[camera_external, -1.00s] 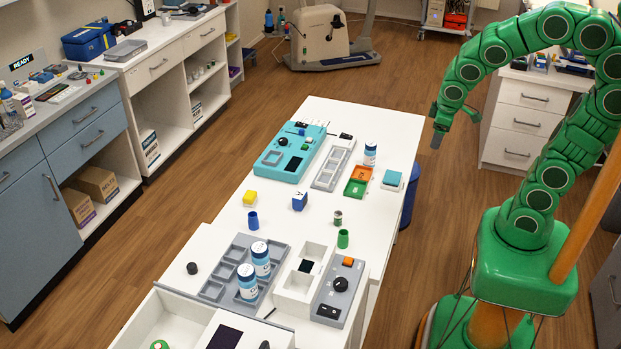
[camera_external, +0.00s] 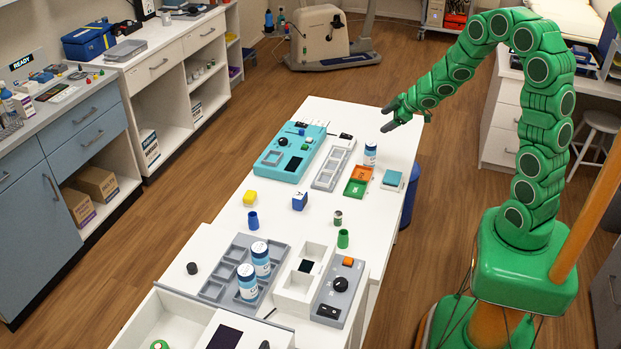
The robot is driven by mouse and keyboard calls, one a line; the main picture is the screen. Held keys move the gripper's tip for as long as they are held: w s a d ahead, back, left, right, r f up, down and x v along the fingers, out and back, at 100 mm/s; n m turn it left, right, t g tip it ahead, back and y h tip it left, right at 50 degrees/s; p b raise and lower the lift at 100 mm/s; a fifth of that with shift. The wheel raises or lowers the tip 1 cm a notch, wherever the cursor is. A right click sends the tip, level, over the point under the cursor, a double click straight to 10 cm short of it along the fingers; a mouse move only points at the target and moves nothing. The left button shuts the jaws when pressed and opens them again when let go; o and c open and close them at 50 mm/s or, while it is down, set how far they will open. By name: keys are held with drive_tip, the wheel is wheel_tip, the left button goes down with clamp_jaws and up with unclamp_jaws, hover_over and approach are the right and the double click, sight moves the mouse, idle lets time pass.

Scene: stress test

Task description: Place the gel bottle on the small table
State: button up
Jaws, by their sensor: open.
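My gripper (camera_external: 386,117) is open and empty above the far right part of the long white table (camera_external: 212,238), its fingers pointing left. A white bottle with a blue label (camera_external: 370,155) stands upright on the table, below and left of my gripper and apart from it. Two similar bottles stand upright at the grey tray (camera_external: 215,288) near the front, a rear one (camera_external: 261,260) and a front one (camera_external: 247,284). I cannot read the labels, so I cannot tell which is the gel bottle. I also cannot tell which surface is the small table.
A teal device (camera_external: 290,150), an orange tray (camera_external: 361,174) and a green tray (camera_external: 355,188) lie near the far bottle. A white box (camera_external: 305,280) and a grey control box (camera_external: 336,292) stand in front. The table's middle has bare room. A stool (camera_external: 604,122) stands at right.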

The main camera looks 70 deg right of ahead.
sight(370, 152)
drive_tip(key=f+t+y, duration=0.1)
drive_tip(key=f+y, duration=0.1)
drive_tip(key=s+a+f+t+y, duration=0.1)
drive_tip(key=f+y, duration=0.1)
drive_tip(key=f, duration=0.1)
drive_tip(key=a+f+n+t+y, duration=0.1)
drive_tip(key=f+y, duration=0.1)
drive_tip(key=f, duration=0.1)
drive_tip(key=shift+s+f+t+y, duration=0.1)
drive_tip(key=shift+s+t+y, duration=0.2)
drive_tip(key=shift+s+t, duration=0.1)
drive_tip(key=shift+s+a+f+y, duration=0.25)
drive_tip(key=shift+s+a+y, duration=0.05)
drive_tip(key=shift+s+a, duration=0.1)
drive_tip(key=shift+x, duration=1.45)
drive_tip(key=shift+w+a+f+t, duration=0.15)
drive_tip(key=shift+w+a, duration=0.3)
drive_tip(key=shift+w, duration=0.05)
drive_tip(key=shift+w+a+f+t, duration=0.15)
drive_tip(key=shift+w+a+f, duration=0.05)
drive_tip(key=shift+w+a, duration=0.3)
drive_tip(key=shift+x, duration=1.2)
